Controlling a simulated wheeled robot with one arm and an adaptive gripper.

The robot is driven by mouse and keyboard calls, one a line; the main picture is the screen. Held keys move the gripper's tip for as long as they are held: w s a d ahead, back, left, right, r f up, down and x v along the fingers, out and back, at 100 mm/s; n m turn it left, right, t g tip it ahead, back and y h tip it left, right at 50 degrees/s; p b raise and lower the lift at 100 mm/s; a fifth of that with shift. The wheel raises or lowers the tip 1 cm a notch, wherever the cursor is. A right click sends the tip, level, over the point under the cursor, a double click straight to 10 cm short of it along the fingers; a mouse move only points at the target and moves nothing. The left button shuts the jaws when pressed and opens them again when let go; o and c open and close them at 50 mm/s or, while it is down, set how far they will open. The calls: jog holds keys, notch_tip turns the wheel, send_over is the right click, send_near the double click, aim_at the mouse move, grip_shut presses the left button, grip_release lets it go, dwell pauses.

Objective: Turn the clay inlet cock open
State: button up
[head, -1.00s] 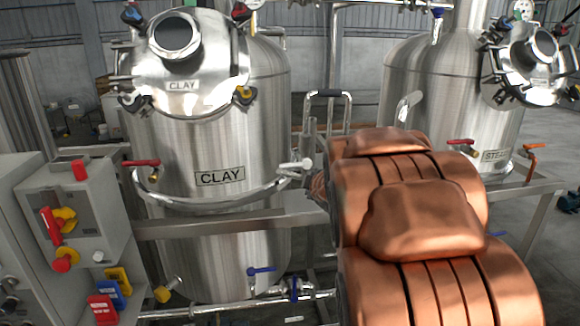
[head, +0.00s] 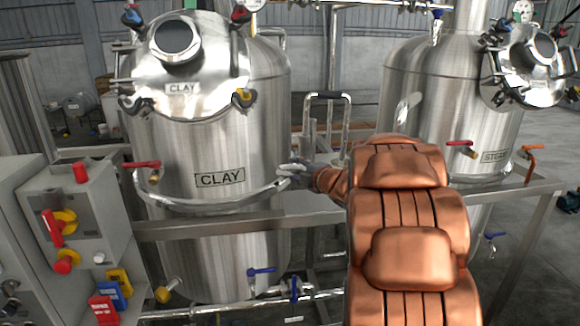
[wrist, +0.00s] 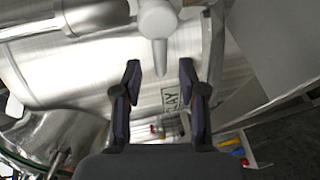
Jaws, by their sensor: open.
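The clay tank (head: 215,240) is a steel vessel with a CLAY plate, on the left in the head view. A pale grey cock handle (wrist: 157,22), with a round hub and a tapering lever, shows at the top of the wrist view; I take it for the clay inlet cock. My gripper (wrist: 160,68) is open, and the lever's tip points between its two fingers with gaps on both sides. In the head view my gripper (head: 294,171) is at the tank's right side, and the cock is hard to make out behind it.
A red-handled cock (head: 143,165) sits on the tank's left front, a blue-handled one (head: 262,270) low down. The steam tank (head: 440,100) stands right. A steel frame rail (head: 250,224) runs below my gripper. A control box (head: 75,215) stands left.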

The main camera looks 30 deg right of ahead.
aim_at(292, 168)
jog(key=shift+w+f+p, duration=0.2)
jog(key=shift+w+f, duration=0.05)
jog(key=shift+w, duration=0.8)
jog(key=shift+w+f+p, duration=0.15)
jog(key=shift+w+f, duration=0.05)
jog(key=shift+w, duration=0.8)
grip_shut()
